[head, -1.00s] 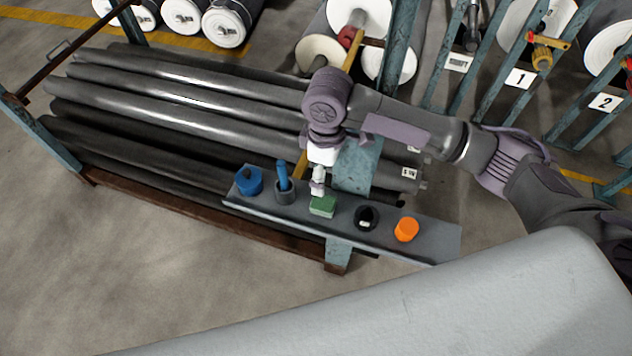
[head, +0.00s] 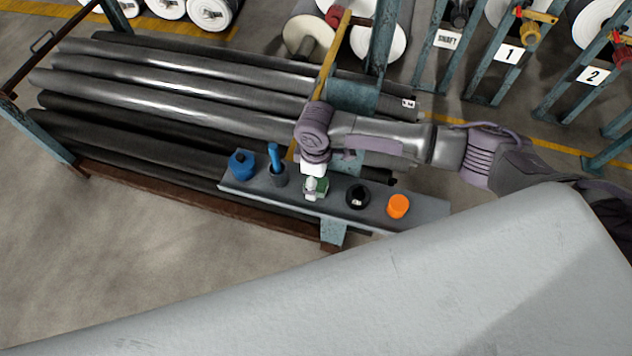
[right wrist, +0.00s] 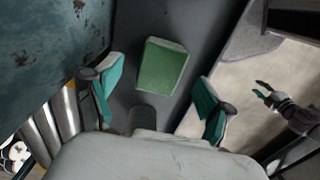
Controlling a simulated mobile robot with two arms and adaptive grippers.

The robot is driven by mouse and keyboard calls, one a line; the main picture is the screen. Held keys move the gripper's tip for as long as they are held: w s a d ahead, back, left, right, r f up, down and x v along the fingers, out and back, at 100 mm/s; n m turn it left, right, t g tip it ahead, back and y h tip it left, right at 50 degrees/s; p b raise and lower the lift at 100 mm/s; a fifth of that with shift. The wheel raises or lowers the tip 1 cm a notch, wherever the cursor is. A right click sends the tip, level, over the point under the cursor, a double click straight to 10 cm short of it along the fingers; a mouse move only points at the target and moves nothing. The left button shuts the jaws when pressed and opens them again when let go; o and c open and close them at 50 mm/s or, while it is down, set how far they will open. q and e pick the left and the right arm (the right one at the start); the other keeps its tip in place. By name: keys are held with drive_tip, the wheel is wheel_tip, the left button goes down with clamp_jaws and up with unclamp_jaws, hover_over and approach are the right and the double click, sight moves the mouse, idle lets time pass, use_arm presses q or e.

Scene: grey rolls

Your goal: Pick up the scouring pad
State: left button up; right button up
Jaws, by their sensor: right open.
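The scouring pad (head: 323,185) is a green block with a pale edge, lying on the narrow grey shelf (head: 429,208). In the right wrist view the pad (right wrist: 163,66) lies flat, ahead of and between my right gripper's fingers. My right gripper (right wrist: 154,97) is open, with its teal-lined fingers apart on either side and not touching the pad. In the head view my right gripper (head: 312,189) comes down over the pad and hides part of it. My left gripper (right wrist: 262,91) shows small at the right of the right wrist view, with its fingers apart and empty.
On the shelf, a blue container (head: 242,165) and a dark cup with a blue handle (head: 276,160) stand left of the pad. A black round item (head: 357,196) and an orange cylinder (head: 398,206) stand right. A blue rack post (head: 352,97) rises close behind.

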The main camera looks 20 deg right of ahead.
drive_tip(key=shift+f, duration=1.15)
drive_tip(key=c, duration=1.2)
use_arm(q)
drive_tip(key=shift+s+a+r, duration=0.1)
drive_tip(key=shift+s+r, duration=0.05)
drive_tip(key=shift+s, duration=0.55)
use_arm(e)
drive_tip(key=shift+c, duration=0.2)
drive_tip(key=shift+r, duration=0.1)
drive_tip(key=shift+r, duration=0.5)
wheel_tip(320, 180, up, 2)
drive_tip(key=shift+r+b, duration=0.2)
drive_tip(key=shift+b, duration=0.35)
use_arm(q)
wheel_tip(320, 180, down, 2)
drive_tip(key=shift+w+f+b, duration=0.1)
drive_tip(key=shift+f+b, duration=0.15)
drive_tip(key=shift+b, duration=0.45)
use_arm(e)
drive_tip(key=s+a+r, duration=0.6)
drive_tip(key=s+r, duration=0.1)
drive_tip(key=s, duration=0.2)
drive_tip(key=shift+s+a+r, duration=0.2)
drive_tip(key=shift+s+r, duration=0.05)
drive_tip(key=shift+s, duration=0.15)
